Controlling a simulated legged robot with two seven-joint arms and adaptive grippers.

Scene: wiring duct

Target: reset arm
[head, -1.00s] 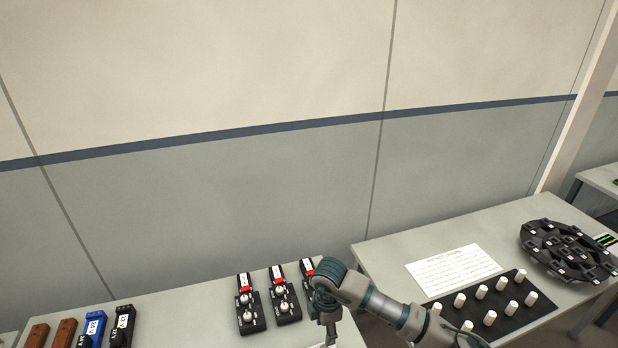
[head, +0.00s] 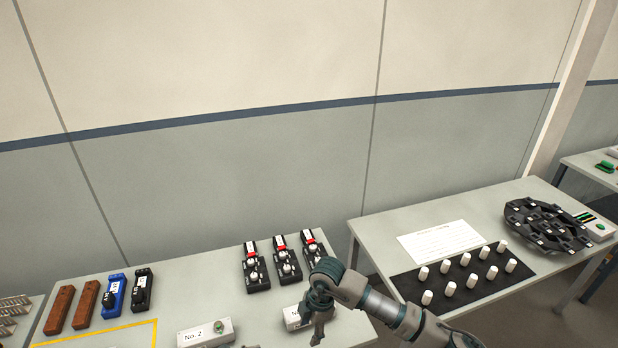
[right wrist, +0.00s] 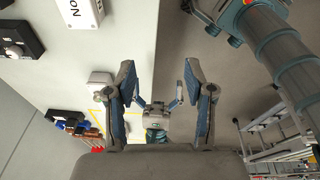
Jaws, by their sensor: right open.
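My right gripper (head: 318,338) hangs over the front right part of the left table (head: 215,285) in the head view, fingers pointing down, holding nothing. In the right wrist view its two fingers (right wrist: 160,85) are spread wide with nothing between them. Beyond them a smaller gripper with two spread fingers shows, which looks like my left gripper (right wrist: 160,100); nothing shows between its fingers. My left gripper is not in the head view.
A white box (head: 296,317) stands close beside my right gripper, with the No. 2 box (head: 205,332) to its left. Several black switch units (head: 288,268) stand behind. The right table (head: 365,228) holds a black mat with white pegs (head: 450,289) and a round black rack (head: 547,227).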

